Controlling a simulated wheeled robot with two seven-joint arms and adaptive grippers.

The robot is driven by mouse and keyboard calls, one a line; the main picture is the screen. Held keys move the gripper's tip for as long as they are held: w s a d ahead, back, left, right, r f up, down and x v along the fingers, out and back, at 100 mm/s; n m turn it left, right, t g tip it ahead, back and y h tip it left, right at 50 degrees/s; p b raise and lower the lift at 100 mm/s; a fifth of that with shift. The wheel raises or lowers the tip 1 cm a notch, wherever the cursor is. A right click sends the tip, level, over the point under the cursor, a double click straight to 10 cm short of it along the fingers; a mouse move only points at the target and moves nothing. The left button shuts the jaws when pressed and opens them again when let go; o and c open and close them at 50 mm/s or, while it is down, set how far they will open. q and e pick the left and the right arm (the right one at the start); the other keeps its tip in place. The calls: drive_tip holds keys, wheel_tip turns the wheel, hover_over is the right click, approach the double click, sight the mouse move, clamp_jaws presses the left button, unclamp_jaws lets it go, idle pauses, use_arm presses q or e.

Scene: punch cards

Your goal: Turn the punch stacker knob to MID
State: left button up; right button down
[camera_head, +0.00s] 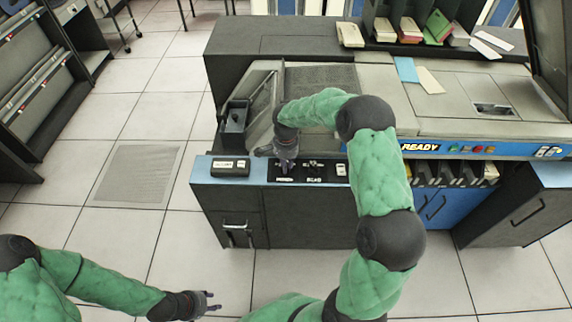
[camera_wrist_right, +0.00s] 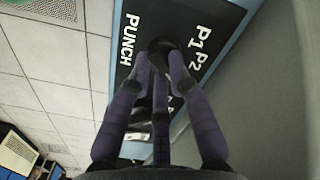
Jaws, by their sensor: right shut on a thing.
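The punch stacker knob (camera_wrist_right: 158,45) is a dark round knob on a black panel marked PUNCH (camera_wrist_right: 129,40), with P1 and P2 labels beside it. My right gripper (camera_wrist_right: 161,60) is shut on the knob, its fingers around it. The lower labels are partly hidden behind the fingers, and I cannot tell which position the knob points to. In the head view my right gripper (camera_head: 284,158) comes down onto the left end of the black panel and hides the knob. My left gripper (camera_head: 213,301) is open and empty above the floor, well away from the machine.
A second knob (camera_head: 312,166) stands just right of my right gripper. A dark box with a white label (camera_head: 230,167) sits on the panel's left. A rail of blue trim (camera_head: 480,150) with a READY sign runs right. Open tiled floor (camera_head: 170,225) lies left and in front.

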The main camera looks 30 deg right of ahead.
drive_tip(key=shift+m, duration=0.5)
drive_tip(key=c, duration=1.1)
unclamp_jaws()
drive_tip(key=shift+c, duration=0.2)
drive_tip(key=shift+r, duration=0.15)
wheel_tip(320, 180, up, 12)
